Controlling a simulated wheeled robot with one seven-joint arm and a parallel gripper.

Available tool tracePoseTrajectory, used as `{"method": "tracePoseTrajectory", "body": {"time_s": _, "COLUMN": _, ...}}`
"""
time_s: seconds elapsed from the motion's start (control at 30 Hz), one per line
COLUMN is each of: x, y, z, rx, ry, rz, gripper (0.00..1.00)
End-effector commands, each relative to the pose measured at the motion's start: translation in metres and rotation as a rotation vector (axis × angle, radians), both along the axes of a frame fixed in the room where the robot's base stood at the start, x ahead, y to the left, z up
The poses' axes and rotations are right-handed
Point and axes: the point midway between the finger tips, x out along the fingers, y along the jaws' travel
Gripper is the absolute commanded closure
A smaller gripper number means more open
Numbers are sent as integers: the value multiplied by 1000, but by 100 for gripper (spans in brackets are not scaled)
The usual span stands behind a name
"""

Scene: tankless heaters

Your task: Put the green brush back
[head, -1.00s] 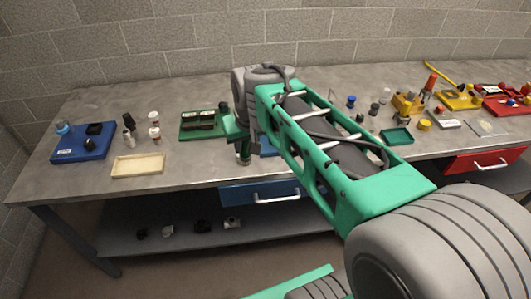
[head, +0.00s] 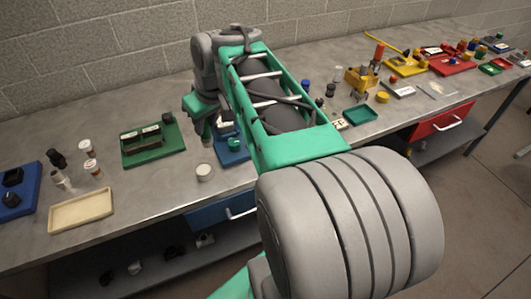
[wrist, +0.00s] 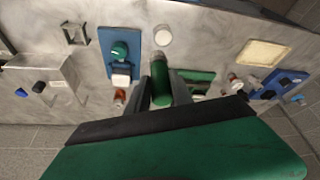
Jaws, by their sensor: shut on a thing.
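My gripper (wrist: 160,92) is shut on the green brush (wrist: 160,78), a green cylinder with a paler end, held between the two fingers in the wrist view. In the head view my gripper (head: 207,128) hangs over the bench, between the green tray (head: 135,159) and the blue board (head: 230,156). The brush is mostly hidden there by my gripper and arm. The blue board also shows in the wrist view (wrist: 133,38), bearing a green-topped object (wrist: 119,50) and a white block (wrist: 121,80).
A white round jar (head: 204,172) stands near the bench's front edge. A cream tray (head: 82,210), small bottles (head: 88,148) and another blue tray (head: 20,205) are at left. A teal tray (head: 360,115) and other items lie right. Bare bench lies around the jar.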

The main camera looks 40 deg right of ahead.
Motion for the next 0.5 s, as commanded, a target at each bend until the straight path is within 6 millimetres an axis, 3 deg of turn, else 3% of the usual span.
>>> {"method": "tracePoseTrajectory", "body": {"time_s": 0.03, "x": -12, "y": -29, "z": -14, "rx": -2, "ry": -3, "rz": -3, "gripper": 100}}
{"method": "tracePoseTrajectory", "body": {"time_s": 0.2, "x": -68, "y": -99, "z": -22, "rx": -2, "ry": -3, "rz": 66, "gripper": 100}}
{"method": "tracePoseTrajectory", "body": {"time_s": 0.4, "x": -128, "y": -141, "z": -25, "rx": -1, "ry": -3, "rz": 131, "gripper": 100}}
{"method": "tracePoseTrajectory", "body": {"time_s": 0.5, "x": -140, "y": -147, "z": -25, "rx": 0, "ry": -3, "rz": 149, "gripper": 100}}
